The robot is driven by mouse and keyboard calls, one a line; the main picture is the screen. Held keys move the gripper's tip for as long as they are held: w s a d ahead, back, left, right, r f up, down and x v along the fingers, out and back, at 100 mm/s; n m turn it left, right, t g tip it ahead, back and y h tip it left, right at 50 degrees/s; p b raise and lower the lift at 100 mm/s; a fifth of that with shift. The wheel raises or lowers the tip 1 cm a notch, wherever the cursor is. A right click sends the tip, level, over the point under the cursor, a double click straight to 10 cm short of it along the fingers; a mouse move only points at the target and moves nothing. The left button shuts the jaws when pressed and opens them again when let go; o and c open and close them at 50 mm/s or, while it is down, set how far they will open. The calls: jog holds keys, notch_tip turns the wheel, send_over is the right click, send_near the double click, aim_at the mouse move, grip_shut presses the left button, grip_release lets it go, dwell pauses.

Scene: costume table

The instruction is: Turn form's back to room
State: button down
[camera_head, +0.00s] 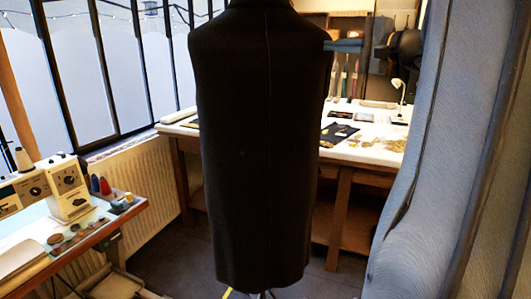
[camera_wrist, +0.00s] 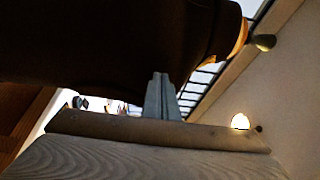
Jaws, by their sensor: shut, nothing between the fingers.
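The dress form (camera_head: 258,150) stands upright in the middle of the head view, wearing a long dark sleeveless garment. A thin vertical seam runs down the side facing me, and no buttons or lapels show there. Its top is cut off by the frame. In the wrist view the dark form (camera_wrist: 100,40) fills the upper left, tilted, with a tan neck end (camera_wrist: 236,38) and a knob (camera_wrist: 263,42). My gripper (camera_wrist: 160,78) is shut and empty, its fingertips overlapping the form's dark edge. I cannot tell whether they touch it. The head view does not show the fingers.
A white-topped worktable (camera_head: 372,123) with a lamp (camera_head: 399,88) and small items stands behind the form. A bench with a sewing machine (camera_head: 62,187) and spools is at left. A radiator (camera_head: 150,185) runs below the windows. Dark floor shows around the form's base.

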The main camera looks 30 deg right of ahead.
jog(key=w+d+n+y, duration=0.1)
jog(key=w+d, duration=0.1)
jog(key=w+d+n+g+y+p, duration=0.1)
jog(key=w+y, duration=0.1)
jog(key=shift+w+d, duration=0.15)
jog(key=shift+d, duration=0.25)
jog(key=shift+w+d+f, duration=0.1)
jog(key=shift+w+d, duration=0.25)
jog(key=shift+w, duration=0.45)
jog(key=shift+s, duration=0.1)
jog(key=s+a+b+v, duration=0.1)
jog(key=a+v, duration=0.1)
jog(key=v, duration=1)
jog(key=shift+s, duration=0.25)
